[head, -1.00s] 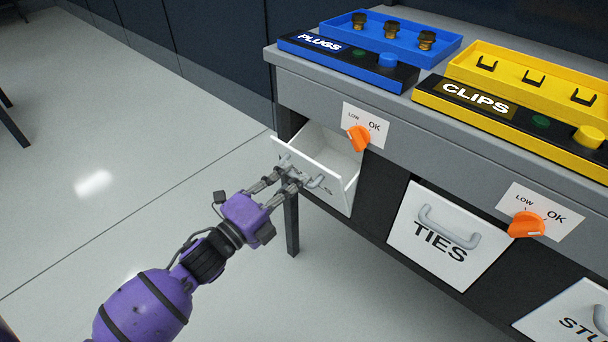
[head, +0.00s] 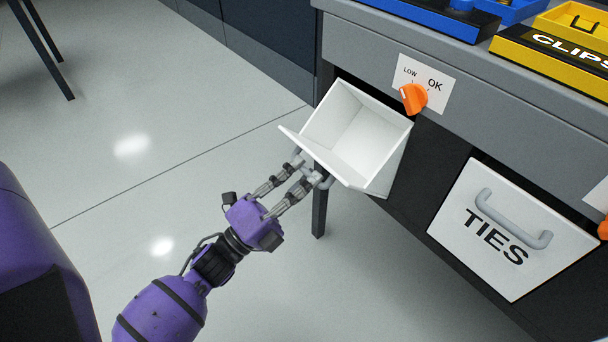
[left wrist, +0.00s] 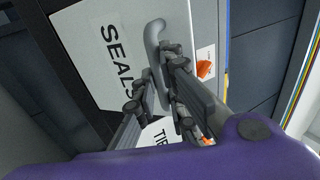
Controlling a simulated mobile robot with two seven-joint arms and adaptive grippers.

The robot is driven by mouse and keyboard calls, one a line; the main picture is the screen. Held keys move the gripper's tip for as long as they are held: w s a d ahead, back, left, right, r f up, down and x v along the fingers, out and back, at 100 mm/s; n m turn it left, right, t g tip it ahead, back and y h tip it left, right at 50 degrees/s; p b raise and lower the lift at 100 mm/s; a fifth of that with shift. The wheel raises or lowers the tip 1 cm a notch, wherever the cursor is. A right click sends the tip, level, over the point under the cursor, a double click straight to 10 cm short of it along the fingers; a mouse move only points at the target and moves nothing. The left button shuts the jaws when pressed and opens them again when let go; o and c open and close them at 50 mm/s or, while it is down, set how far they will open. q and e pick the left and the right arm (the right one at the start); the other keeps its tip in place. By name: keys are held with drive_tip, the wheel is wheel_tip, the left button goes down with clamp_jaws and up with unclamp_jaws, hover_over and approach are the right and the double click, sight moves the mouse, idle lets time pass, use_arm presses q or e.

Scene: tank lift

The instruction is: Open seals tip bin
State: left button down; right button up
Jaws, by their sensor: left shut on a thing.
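The seals bin (head: 358,135) is a white box tilted out of the bench front, its open top facing up and its inside empty in the head view. In the left wrist view its front (left wrist: 95,50) carries the word SEALS and a grey handle (left wrist: 156,45). My left gripper (head: 312,172) is shut on that handle, and its fingers also show around the handle in the left wrist view (left wrist: 160,85). The front panel hides most of the handle in the head view. My right gripper is not in view.
An orange knob (head: 413,98) on a LOW/OK plate sits above the bin. The TIES bin (head: 500,235) is closed to the right. Blue tray (head: 440,15) and yellow CLIPS tray (head: 555,50) stand on the bench top (head: 480,70).

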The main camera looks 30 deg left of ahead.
use_arm(q)
drive_tip(key=shift+f, duration=0.15)
drive_tip(key=c, duration=1.8)
unclamp_jaws()
drive_tip(key=shift+w, duration=0.15)
drive_tip(key=v, duration=1.2)
